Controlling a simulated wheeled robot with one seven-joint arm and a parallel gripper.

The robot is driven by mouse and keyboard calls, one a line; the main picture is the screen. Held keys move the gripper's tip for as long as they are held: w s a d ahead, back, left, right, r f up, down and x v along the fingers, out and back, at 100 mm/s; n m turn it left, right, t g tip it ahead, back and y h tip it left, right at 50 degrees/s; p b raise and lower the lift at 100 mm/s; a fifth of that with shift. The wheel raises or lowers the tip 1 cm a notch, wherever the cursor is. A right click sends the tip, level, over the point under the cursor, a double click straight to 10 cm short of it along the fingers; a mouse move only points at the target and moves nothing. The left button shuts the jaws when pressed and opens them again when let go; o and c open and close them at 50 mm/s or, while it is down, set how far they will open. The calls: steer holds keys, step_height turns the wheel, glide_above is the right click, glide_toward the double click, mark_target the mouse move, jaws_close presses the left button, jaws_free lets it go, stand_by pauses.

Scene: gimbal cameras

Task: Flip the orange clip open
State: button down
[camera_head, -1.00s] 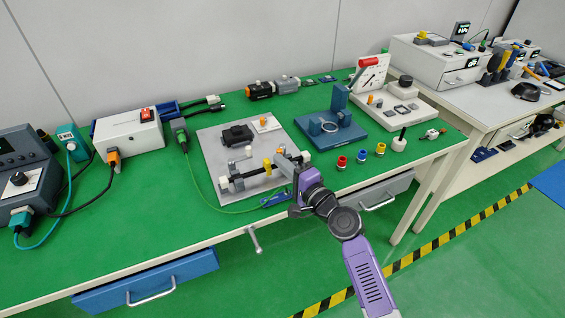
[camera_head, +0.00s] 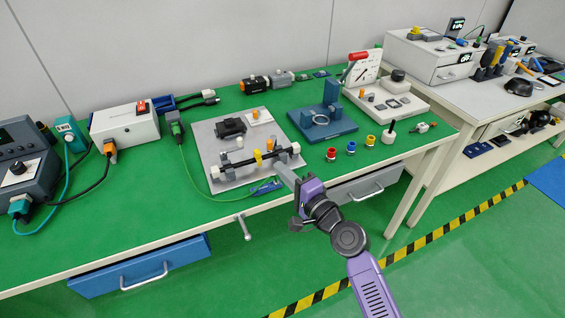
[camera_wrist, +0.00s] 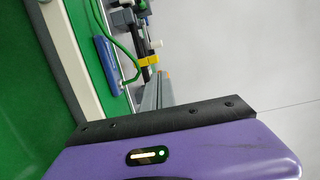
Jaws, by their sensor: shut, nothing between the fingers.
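A yellow-orange clip (camera_head: 257,156) sits around a black rod, near the rod's middle. The rod (camera_head: 240,162) lies across grey supports on a grey board (camera_head: 205,140) on the green bench. The clip also shows in the wrist view (camera_wrist: 148,61), above the fingertips. My gripper (camera_head: 279,167) is shut and empty, its grey fingers pointing at the right part of the rod fixture, right of and in front of the clip. In the wrist view the fingers (camera_wrist: 155,92) are seen nearly edge-on. I cannot tell whether they touch the fixture.
A black block (camera_head: 230,127) and a white block with an orange top (camera_head: 259,116) stand at the back of the board. A blue-handled tool (camera_head: 265,187) with a green cable lies at the front edge. A blue stand (camera_head: 322,120) is to the right.

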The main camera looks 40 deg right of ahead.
steer(key=s+a, duration=0.3)
steer(key=s, duration=0.1)
steer(key=shift+s+a, duration=0.3)
steer(key=shift+a, duration=0.05)
